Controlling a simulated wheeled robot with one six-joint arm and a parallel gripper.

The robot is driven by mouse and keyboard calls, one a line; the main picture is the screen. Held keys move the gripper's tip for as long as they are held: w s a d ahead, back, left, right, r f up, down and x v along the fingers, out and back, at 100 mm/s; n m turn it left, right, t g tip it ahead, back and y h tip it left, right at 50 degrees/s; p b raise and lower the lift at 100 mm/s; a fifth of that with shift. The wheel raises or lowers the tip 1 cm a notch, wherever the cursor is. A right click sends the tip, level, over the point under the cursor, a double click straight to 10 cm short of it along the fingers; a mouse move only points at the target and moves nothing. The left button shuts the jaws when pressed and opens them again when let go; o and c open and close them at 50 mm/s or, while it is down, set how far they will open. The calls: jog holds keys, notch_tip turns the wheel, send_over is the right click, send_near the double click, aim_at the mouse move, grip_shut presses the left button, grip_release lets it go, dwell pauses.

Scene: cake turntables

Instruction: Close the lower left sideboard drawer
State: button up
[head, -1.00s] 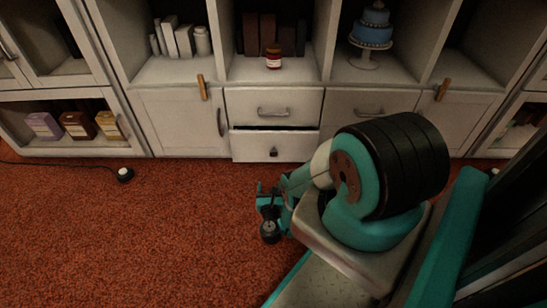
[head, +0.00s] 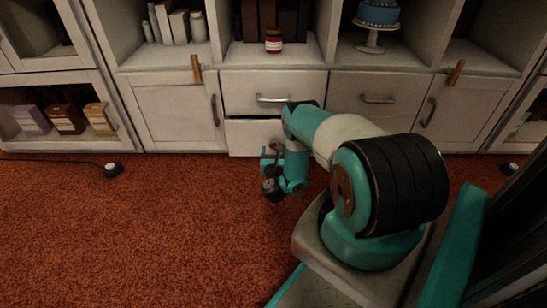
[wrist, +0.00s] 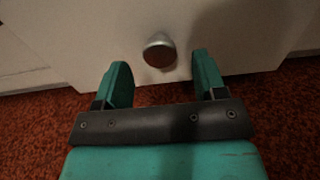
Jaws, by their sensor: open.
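The lower left drawer (head: 250,138) is a white front under the upper left drawer (head: 262,92) of the sideboard. A thin dark gap shows along its top edge, so it stands slightly out. My arm hides its right part and its knob in the head view. In the wrist view its front (wrist: 90,40) fills the top, with a round metal knob (wrist: 158,50). My gripper (head: 270,165) is low in front of the drawer. In the wrist view my gripper (wrist: 160,68) is open and empty, its fingers to either side of the knob's line. I cannot tell whether they touch the front.
A door (head: 172,112) with a handle is left of the drawers, and another drawer (head: 372,98) is to the right. A jar (head: 273,40) and a cake stand (head: 370,40) stand on the shelf above.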

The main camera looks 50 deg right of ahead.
jog(key=b, duration=0.1)
jog(key=w+d+b, duration=0.1)
jog(key=shift+w+d+f+b, duration=0.2)
jog(key=shift+d+f+b, duration=0.05)
jog(key=shift+b, duration=0.1)
jog(key=shift+w+d+r+b, duration=0.2)
jog(key=shift+d+r+b, duration=0.05)
jog(key=shift+b, duration=0.05)
jog(key=shift+c, duration=0.5)
